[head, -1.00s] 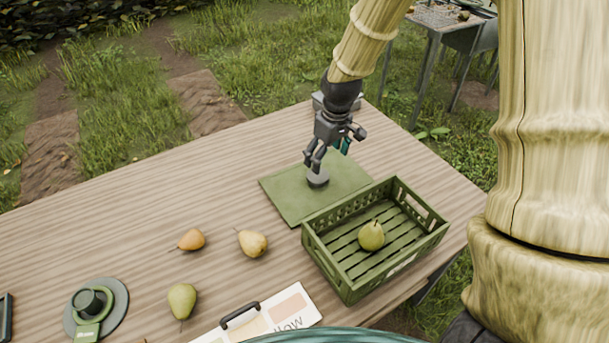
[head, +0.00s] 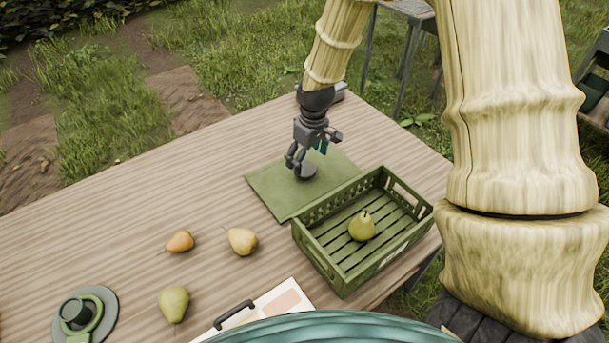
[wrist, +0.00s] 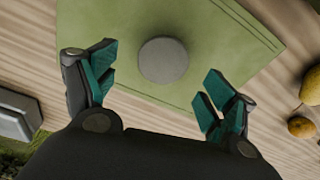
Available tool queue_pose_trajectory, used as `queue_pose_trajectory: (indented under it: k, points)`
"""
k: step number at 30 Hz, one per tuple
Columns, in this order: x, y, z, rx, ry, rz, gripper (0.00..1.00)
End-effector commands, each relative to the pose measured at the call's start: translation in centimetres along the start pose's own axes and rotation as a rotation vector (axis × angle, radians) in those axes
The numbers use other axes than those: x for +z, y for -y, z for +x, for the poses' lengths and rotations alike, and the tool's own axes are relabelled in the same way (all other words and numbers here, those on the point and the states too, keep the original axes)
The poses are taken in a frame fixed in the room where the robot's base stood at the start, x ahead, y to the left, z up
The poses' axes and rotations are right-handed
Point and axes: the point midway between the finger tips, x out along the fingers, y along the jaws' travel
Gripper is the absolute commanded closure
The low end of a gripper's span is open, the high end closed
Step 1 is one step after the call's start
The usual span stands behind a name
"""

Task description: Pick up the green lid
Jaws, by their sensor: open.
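The green lid (head: 274,196) is a flat, square green panel lying on the wooden table behind the crate. A round grey knob (head: 306,172) stands on it. In the wrist view the lid (wrist: 232,60) fills the upper middle, and the knob (wrist: 163,60) shows as a grey disc. My gripper (head: 297,165) is over the lid, right at the knob in the head view. In the wrist view my gripper (wrist: 157,80) is open, its teal-padded fingers apart on either side, with the knob a little beyond the tips. I cannot tell whether the fingers touch it.
A green slatted crate (head: 341,281) holding one pear (head: 362,226) stands just in front of the lid. Loose pears (head: 242,241) lie to the left. A round device with a green ring (head: 85,315) and a clipboard (head: 285,299) are near the front. The table's left part is mostly clear.

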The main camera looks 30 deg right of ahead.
Motion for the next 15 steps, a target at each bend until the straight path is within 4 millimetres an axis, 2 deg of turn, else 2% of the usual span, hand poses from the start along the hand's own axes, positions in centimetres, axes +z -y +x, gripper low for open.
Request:
queue_pose_trajectory:
  k: [9, 15]
  points:
    - [0.4, 0.3, 3.1, 0.0, 0.002, 0.0, 0.16]
    - [0.4, 0.3, 4.4, 0.0, 0.002, 0.0, 0.16]
